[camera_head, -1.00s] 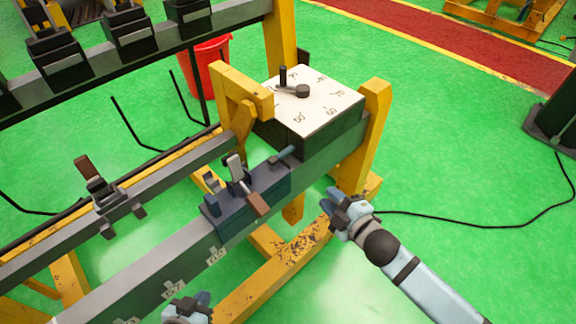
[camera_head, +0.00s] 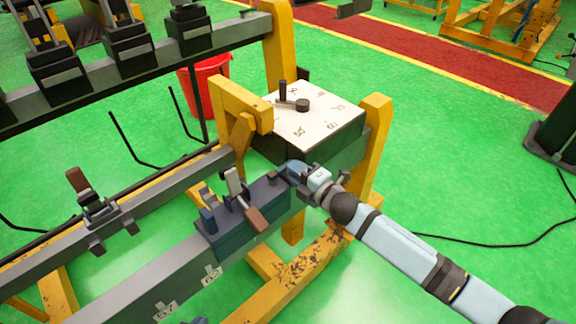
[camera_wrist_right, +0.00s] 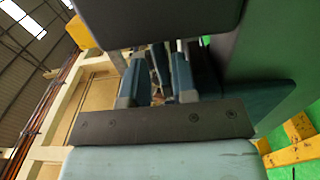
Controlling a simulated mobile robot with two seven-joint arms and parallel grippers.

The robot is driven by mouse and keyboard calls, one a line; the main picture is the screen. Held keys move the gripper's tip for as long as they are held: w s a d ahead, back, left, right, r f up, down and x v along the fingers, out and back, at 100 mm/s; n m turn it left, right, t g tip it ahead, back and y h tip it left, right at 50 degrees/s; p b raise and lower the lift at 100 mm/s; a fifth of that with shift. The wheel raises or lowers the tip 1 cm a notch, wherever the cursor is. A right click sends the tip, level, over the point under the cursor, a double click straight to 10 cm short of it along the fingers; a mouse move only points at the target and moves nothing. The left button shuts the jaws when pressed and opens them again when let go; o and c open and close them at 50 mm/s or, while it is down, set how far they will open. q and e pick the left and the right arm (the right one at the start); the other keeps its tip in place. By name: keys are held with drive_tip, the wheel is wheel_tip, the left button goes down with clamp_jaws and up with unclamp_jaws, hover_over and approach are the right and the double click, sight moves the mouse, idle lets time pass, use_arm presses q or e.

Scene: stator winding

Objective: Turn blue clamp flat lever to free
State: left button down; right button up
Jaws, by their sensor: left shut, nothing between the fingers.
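The blue clamp (camera_head: 236,232) sits on the grey rail, left of the dial box. A pale flat lever (camera_head: 235,185) stands up from its top, and a brown grip (camera_head: 257,220) slants down its front side. My right gripper (camera_head: 294,170) is at the clamp's right end and covers the rod there. In the right wrist view its two blue fingers (camera_wrist_right: 157,82) are apart, with dark blue and pale parts between and beyond them; I cannot tell whether they touch. My left gripper (camera_head: 199,321) only just shows at the bottom edge; it is shut and empty.
The white-topped dial box (camera_head: 315,118) and a yellow post (camera_head: 372,150) stand close behind my right gripper. Another clamp with a brown handle (camera_head: 78,181) is on the left rail. A red bucket (camera_head: 210,75) stands behind.

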drive_tip(key=shift+x, duration=1.5)
drive_tip(key=shift+c, duration=0.2)
clamp_jaws()
